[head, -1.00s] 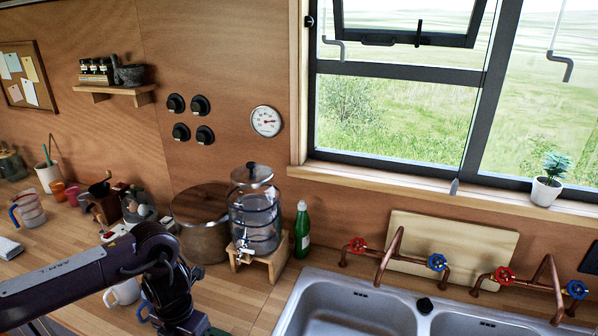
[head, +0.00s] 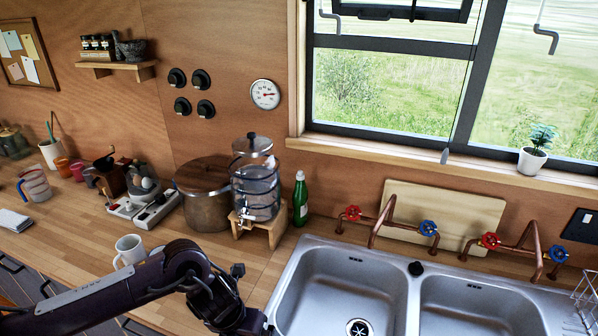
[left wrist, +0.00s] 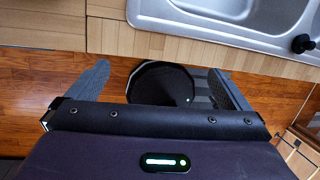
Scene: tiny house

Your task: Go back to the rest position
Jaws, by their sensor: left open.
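My left arm comes in from the lower left of the head view and bends down at the counter's front edge. Its gripper is cut off by the bottom of that view. In the left wrist view my left gripper (left wrist: 160,85) is open, with its two dark fingers apart and nothing between them. It hangs over the wooden floor (left wrist: 40,75), just off the front edge of the counter (left wrist: 150,42). My right gripper is in neither view.
The double sink (head: 345,285) fills the counter at the lower right. A white mug (head: 130,250) stands close behind my left arm. A glass dispenser (head: 257,190), a large pot (head: 203,205) and a green bottle (head: 300,200) stand near the wall.

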